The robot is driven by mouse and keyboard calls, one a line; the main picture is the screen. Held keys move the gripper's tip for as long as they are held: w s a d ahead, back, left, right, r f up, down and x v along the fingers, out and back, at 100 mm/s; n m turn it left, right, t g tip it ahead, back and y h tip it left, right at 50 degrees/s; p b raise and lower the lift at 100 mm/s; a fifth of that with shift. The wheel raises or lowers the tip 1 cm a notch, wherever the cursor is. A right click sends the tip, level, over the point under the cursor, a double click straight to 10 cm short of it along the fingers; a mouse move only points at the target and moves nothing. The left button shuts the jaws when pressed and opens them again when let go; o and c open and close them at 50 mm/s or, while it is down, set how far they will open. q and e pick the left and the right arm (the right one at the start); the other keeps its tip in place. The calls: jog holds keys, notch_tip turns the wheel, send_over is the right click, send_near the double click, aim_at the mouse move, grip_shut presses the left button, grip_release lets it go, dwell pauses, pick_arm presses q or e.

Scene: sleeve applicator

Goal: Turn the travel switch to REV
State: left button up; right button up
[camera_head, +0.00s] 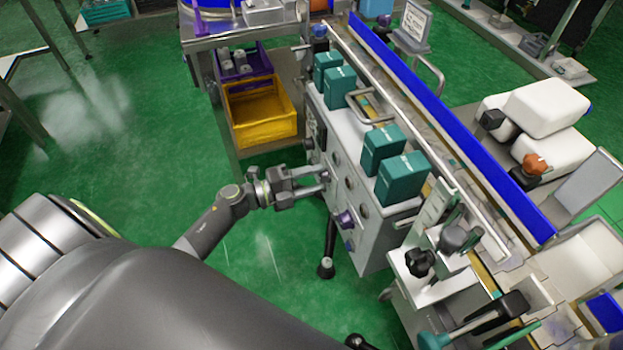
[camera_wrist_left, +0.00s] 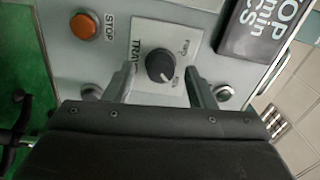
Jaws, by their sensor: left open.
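The travel switch (camera_wrist_left: 160,65) is a round black knob on a pale plate, with lettering beside it that begins "TRAV". A light pointer mark on the knob faces the lower right in the wrist view. Small position labels sit above and below right of it, too blurred to read surely. My left gripper (camera_head: 323,182) is at the front panel of the grey machine (camera_head: 378,255). In the wrist view its open fingers (camera_wrist_left: 159,80) stand either side of the knob, with visible gaps and nothing held. The knob cannot be made out in the head view.
An orange STOP button (camera_wrist_left: 83,26) is left of the switch, and a dark sign (camera_wrist_left: 262,28) is at upper right. Teal boxes (camera_head: 381,147) stand on the machine. A yellow crate (camera_head: 262,132) lies behind my left gripper. Green floor is open in front.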

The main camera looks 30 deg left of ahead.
pick_arm(q)
jog(key=b+v, duration=0.2)
jog(key=v, duration=1.5)
jog(key=shift+s, duration=0.15)
